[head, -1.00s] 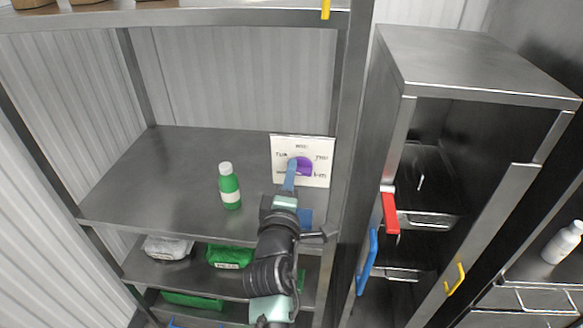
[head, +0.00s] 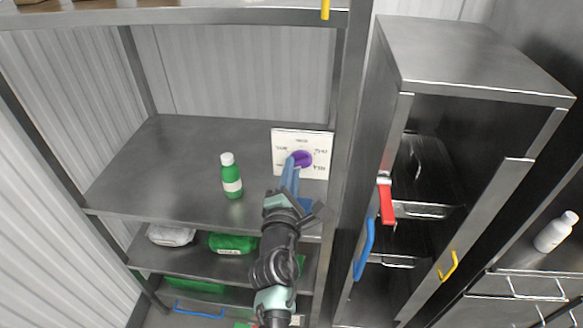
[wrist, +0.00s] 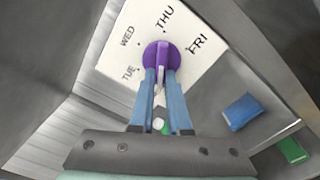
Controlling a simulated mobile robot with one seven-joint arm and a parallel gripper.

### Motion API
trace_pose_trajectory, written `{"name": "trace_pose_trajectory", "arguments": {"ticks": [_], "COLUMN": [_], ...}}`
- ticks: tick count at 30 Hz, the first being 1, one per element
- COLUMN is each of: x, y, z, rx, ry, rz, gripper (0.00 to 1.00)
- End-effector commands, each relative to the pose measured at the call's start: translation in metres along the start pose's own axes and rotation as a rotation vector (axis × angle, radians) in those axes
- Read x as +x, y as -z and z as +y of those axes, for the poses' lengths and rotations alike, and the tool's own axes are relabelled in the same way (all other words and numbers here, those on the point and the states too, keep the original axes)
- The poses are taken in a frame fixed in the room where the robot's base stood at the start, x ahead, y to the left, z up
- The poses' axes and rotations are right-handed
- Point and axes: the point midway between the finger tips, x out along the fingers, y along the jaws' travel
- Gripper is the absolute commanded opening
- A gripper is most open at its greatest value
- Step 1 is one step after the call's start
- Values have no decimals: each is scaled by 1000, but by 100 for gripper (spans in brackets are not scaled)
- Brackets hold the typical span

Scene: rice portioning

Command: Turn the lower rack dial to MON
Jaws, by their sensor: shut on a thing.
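The lower rack dial is a round purple knob (head: 304,158) on a white label panel (head: 283,140), upright at the right end of the rack's middle shelf. In the wrist view the knob (wrist: 172,50) sits between the tips of my blue fingers, and the panel (wrist: 187,20) reads TUE, WED, THU and FRI. I cannot make out MON there, and the fingers cover the lower side of the dial. My gripper (wrist: 161,76) is shut on the knob's ridge. In the head view my gripper (head: 292,164) reaches the knob from below. I cannot tell which day the dial points to.
A green bottle (head: 231,180) with a white cap stands on the shelf left of the panel. Green and white packs lie on the shelf below. A rack post is close on the right, then a steel cabinet (head: 470,60) with red and blue handles.

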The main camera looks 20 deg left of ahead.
Motion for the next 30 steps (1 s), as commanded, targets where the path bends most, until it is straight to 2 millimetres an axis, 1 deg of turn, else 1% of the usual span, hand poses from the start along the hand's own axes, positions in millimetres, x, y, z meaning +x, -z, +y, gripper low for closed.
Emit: {"name": "trace_pose_trajectory", "arguments": {"ticks": [14, 15, 19, 20, 30], "x": [0, 0, 0, 0, -2], "y": [0, 0, 0, 0, 0], "z": [-1, -1, -1, -1, 0], "rx": [-17, -16, -15, -15, -13], "ry": [2, 2, 2, 2, 1], "rz": [0, 0, 0, 0, 0], "gripper": [0, 19, 42, 45, 45]}}
